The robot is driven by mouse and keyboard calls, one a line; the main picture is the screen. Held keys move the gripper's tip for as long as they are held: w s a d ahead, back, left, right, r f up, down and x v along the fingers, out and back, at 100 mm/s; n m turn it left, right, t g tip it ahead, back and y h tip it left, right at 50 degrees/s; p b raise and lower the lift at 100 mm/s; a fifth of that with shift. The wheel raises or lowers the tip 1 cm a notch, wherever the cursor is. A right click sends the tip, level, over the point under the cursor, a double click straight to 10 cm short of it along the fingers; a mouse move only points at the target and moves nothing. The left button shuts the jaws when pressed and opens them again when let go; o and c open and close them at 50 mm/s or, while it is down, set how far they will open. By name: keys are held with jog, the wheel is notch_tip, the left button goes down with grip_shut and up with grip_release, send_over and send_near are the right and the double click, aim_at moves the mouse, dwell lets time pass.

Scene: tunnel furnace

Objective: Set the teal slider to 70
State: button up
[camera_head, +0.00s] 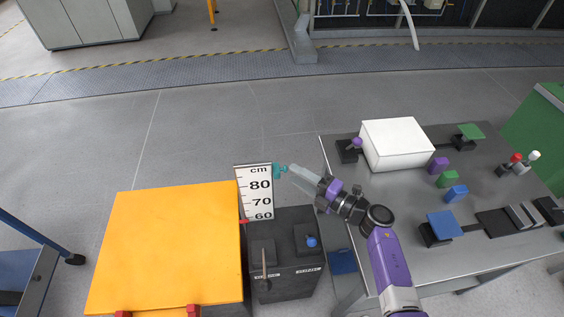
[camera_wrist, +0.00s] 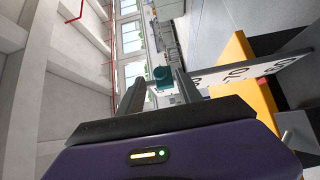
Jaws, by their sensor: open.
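The teal slider (camera_head: 281,170) is at the upper right edge of the white scale board (camera_head: 260,173), level with the "cm" label and above the 80 mark. The board also shows 70 and 60 lower down. My gripper (camera_head: 293,171) reaches in from the right with its tips at the slider. In the wrist view the slider (camera_wrist: 162,76) shows between the tips of my open gripper (camera_wrist: 161,88), with gaps on both sides. The scale board (camera_wrist: 250,72) lies to the right there. I cannot tell whether the fingers touch the slider.
A large orange box (camera_head: 170,250) stands left of the board. A dark control box (camera_head: 285,270) with a lever and a blue knob stands below it. A grey table (camera_head: 400,230) on the right carries a white box (camera_head: 397,144) and several coloured blocks and switches.

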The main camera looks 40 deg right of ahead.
aim_at(280, 170)
jog(key=w+a, duration=0.1)
jog(key=w, duration=0.6)
jog(key=shift+w+a, duration=0.15)
jog(key=shift+w, duration=0.2)
grip_shut()
